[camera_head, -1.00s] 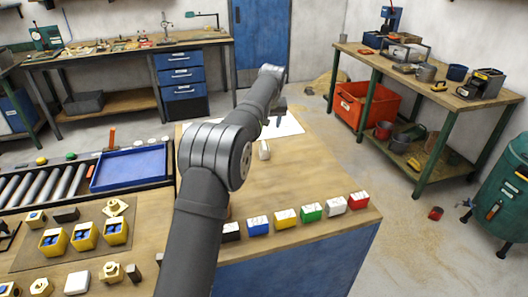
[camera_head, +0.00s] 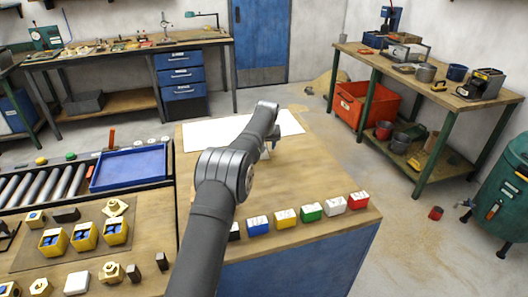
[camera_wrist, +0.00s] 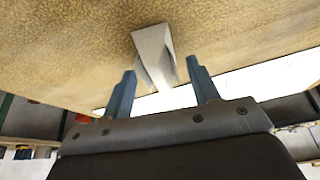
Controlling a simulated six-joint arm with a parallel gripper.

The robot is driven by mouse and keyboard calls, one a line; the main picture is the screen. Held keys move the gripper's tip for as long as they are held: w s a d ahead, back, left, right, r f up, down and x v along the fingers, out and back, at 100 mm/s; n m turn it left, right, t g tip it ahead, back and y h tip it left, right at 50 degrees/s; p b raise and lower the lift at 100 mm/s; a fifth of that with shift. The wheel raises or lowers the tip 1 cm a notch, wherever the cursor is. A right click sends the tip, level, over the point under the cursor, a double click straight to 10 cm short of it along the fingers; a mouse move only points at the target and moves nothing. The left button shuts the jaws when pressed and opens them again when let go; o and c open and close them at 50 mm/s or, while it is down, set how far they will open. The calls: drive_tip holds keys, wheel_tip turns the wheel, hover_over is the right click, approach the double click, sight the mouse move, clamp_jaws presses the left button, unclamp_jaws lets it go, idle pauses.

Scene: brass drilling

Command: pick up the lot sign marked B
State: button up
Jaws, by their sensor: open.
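A small white tent-shaped piece, which looks like a lot sign (camera_wrist: 153,48), stands on the wooden bench (camera_head: 310,180). No letter on it is readable. In the wrist view it lies just ahead of and between the two blue-grey fingertips of my gripper (camera_wrist: 161,68). The fingers are apart, with a gap on each side of the sign. In the head view my gripper (camera_head: 268,144) is low over the bench near the white sheet, and it hides most of the sign.
A white sheet (camera_head: 205,134) lies on the bench behind my gripper. Several small coloured boxes, including a green one (camera_head: 311,211), line the bench's front edge. A blue tray (camera_head: 128,168) and rollers (camera_head: 40,185) are at left. The bench right of my gripper is clear.

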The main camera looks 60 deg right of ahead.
drive_tip(key=shift+w+d+f, duration=0.1)
drive_tip(key=shift+f, duration=0.25)
drive_tip(key=c, duration=1.1)
drive_tip(key=shift+o, duration=0.2)
drive_tip(key=shift+r, duration=0.15)
